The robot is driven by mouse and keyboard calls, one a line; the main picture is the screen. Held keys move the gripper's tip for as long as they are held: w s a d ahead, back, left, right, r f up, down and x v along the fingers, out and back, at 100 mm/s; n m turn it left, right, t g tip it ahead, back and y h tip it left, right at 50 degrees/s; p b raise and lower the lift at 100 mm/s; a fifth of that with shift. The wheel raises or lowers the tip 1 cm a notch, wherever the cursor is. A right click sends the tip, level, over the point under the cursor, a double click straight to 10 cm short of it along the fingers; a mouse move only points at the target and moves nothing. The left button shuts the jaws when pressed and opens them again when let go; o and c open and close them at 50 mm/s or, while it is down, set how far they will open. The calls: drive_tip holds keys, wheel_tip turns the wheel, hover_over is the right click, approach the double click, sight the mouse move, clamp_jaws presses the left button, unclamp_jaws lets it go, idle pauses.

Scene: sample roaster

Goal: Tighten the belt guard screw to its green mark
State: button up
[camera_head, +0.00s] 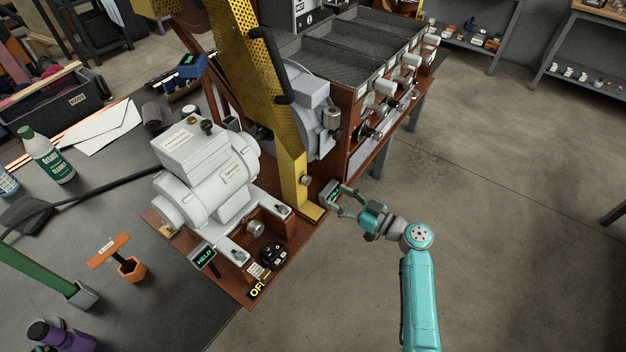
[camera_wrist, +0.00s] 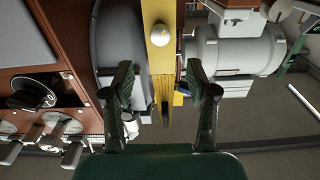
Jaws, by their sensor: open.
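The yellow belt guard (camera_head: 291,170) slants down across the machine and ends in a flat foot at the wooden base. A small round metal screw head (camera_head: 306,181) sits on its lower part. In the wrist view the screw (camera_wrist: 160,35) is a pale round knob on the yellow guard (camera_wrist: 158,65), above and between my fingertips. My gripper (camera_head: 343,203) is right of the guard's lower end, its fingers pointing toward it. In the wrist view my gripper (camera_wrist: 159,78) is open and empty, apart from the screw. I cannot make out a green mark on the screw.
A grey motor (camera_head: 212,175), a black dial (camera_head: 273,255) and another display reading HELD (camera_head: 204,257) are left of the guard. Roaster handles (camera_head: 380,105) stick out behind.

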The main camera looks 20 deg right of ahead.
sight(309, 182)
drive_tip(key=x, duration=1)
clamp_jaws()
